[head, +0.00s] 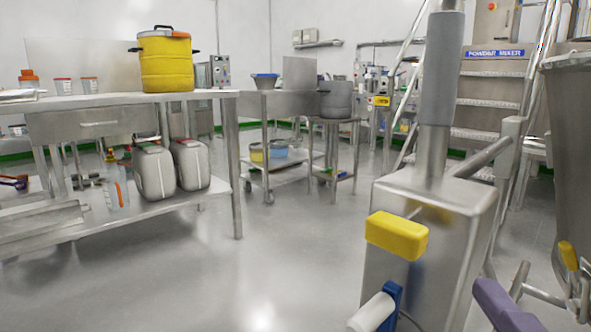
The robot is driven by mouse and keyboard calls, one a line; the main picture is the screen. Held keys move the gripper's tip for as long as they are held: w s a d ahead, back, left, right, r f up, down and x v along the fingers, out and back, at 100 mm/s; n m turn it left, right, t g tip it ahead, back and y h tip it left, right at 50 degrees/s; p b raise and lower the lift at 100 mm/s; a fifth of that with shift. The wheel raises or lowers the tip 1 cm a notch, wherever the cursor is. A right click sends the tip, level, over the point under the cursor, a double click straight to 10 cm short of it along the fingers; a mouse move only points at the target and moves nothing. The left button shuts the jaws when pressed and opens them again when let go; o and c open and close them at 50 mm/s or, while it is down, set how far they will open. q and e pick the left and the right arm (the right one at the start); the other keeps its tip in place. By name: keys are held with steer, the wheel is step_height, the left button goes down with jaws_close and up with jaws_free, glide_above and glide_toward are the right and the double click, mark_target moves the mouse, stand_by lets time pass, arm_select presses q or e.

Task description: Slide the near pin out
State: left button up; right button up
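A steel post with a box-shaped housing (425,270) stands close in front of me at the right. A smaller yellow grip (568,255) shows at the right edge, by a large steel vessel (570,150). No bare pin shaft shows; I cannot tell for certain which yellow grip belongs to the near pin. Neither of my grippers is clearly in view.
A blue part with a white cylinder (371,313) and a purple bar (505,306) are at the bottom edge. A steel table (215,95) with a yellow drum (165,62) stands left. Steel steps (487,105) are behind the post. The middle floor is clear.

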mark_target(401, 246)
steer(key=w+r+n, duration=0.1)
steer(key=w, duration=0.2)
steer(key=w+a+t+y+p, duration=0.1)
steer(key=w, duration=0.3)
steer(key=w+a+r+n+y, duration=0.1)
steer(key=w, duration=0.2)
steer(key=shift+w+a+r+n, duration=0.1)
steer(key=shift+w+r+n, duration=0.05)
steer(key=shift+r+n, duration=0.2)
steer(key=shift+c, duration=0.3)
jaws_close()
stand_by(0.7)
